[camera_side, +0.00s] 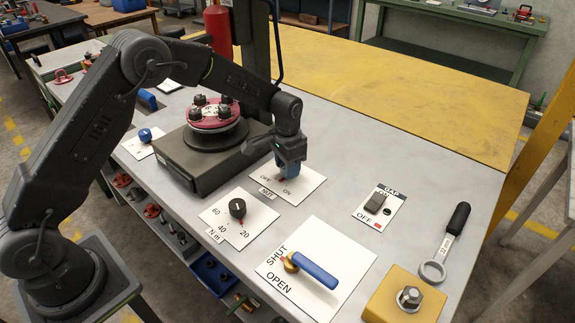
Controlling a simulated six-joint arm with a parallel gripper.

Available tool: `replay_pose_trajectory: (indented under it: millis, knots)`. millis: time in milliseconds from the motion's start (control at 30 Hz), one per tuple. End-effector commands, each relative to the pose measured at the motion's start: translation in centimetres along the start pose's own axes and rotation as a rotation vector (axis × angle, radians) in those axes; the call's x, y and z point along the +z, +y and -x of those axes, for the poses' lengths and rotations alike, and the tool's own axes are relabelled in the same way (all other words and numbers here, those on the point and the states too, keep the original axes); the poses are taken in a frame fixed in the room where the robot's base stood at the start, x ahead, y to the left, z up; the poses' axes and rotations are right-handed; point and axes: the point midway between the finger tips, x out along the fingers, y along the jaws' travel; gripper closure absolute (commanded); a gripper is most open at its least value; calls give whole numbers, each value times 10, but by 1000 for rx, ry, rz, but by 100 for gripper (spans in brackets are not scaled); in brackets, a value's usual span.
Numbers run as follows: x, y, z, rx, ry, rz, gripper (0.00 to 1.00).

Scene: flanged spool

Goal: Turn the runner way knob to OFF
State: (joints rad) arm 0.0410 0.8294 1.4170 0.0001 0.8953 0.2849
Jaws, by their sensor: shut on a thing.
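My gripper (289,170) points straight down over a white plate (312,182) marked OFF on its left and ON on its right. It is shut on the knob of that plate. The jaws hide nearly all of the knob, and a small red mark shows at its foot, between the two words. I cannot tell exactly which way the knob points. The small label (266,193) at the plate's front edge is too small to read surely.
A black dial (237,208) marked 20, 40, 60 and a blue-handled SHUT/OPEN lever (315,270) stand in front. The red flanged spool (213,120) stands behind left.

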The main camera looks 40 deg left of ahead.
Motion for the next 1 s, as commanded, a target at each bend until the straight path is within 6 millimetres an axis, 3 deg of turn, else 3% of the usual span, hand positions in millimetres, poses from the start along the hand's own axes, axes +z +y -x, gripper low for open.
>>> replay_pose_trajectory:
  millis: [500,1000]
  knots:
    - [0,0,1,0,1,-401,82]
    - [0,0,1,0,2,-519,82]
